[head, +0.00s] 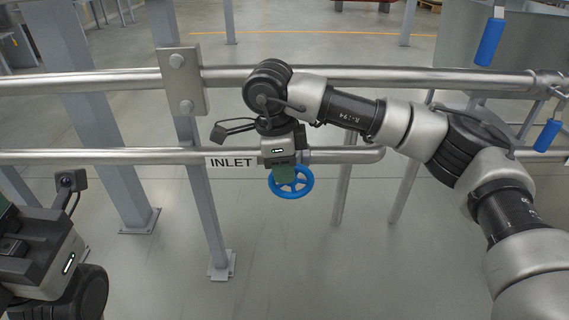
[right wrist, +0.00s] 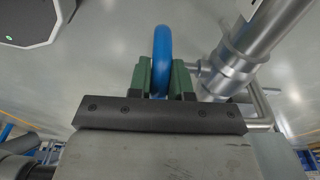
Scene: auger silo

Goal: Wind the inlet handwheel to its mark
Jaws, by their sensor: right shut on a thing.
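The blue inlet handwheel (head: 303,183) is on the lower steel pipe, just right of the white INLET label (head: 231,163). My right gripper (head: 287,172) reaches down to it from above, with its green fingers at the wheel's upper left. In the right wrist view the green fingers (right wrist: 160,78) are shut on the blue rim (right wrist: 161,45), one on each side. A mark for the wheel cannot be made out.
The upper rail (head: 400,76) and lower pipe (head: 90,156) run across the scene. A grey post (head: 205,200) stands left of the wheel. Blue-handled levers (head: 489,42) hang at the upper right. The floor below the wheel is clear.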

